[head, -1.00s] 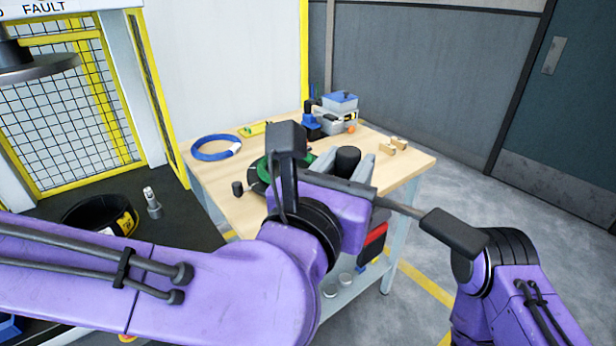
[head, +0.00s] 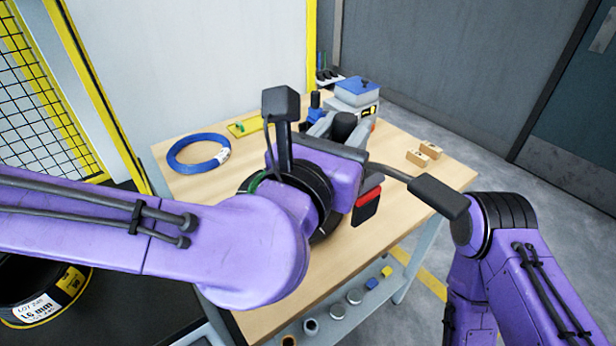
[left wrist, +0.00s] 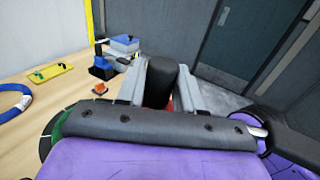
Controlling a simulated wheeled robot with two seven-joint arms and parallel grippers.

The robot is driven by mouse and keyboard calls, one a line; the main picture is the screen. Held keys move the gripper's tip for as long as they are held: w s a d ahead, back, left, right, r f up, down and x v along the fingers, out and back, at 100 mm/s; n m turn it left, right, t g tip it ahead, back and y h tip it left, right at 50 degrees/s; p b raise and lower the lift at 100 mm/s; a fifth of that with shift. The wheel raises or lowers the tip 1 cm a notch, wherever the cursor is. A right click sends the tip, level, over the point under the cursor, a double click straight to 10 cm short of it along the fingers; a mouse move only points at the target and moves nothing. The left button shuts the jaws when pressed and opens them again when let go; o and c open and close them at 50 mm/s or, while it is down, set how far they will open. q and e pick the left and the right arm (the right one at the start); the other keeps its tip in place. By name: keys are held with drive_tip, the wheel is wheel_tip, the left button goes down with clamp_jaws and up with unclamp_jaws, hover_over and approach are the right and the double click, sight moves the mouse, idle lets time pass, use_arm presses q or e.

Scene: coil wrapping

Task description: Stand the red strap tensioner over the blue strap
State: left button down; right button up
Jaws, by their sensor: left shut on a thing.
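My left gripper (head: 342,126) is shut on the red strap tensioner (head: 368,202), high over the table. The tensioner's dark rounded top stands between the two grey fingers. Its red and black lower part shows below my wrist. In the left wrist view, the tensioner (left wrist: 162,82) is gripped, with a little red under the dark top. A blue ring (head: 198,153) with a white tag lies at the table's back left; I cannot tell whether it is the blue strap. A black and green round item (head: 252,184) is mostly hidden behind my wrist. My right gripper's fingers are not visible.
The wooden table (head: 410,220) has bare room at its right and front. A yellow tray (head: 245,126), a blue-lidded box (head: 357,92) and small wooden blocks (head: 424,153) stand toward the back and right. A lower shelf (head: 345,318) holds small parts.

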use_arm(q)
drive_tip(key=w+a+f, duration=0.4)
drive_tip(key=w+f, duration=0.5)
drive_tip(key=f, duration=0.2)
drive_tip(key=shift+w+a+f+p, duration=0.2)
drive_tip(key=shift+a+f+p, duration=0.1)
drive_tip(key=shift+a, duration=0.1)
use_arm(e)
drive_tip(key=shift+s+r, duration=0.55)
use_arm(q)
drive_tip(key=shift+f+b, duration=0.55)
drive_tip(key=shift+b, duration=0.05)
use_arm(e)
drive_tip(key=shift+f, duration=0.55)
use_arm(q)
drive_tip(key=c, duration=0.7)
unclamp_jaws()
drive_tip(key=shift+c, duration=0.2)
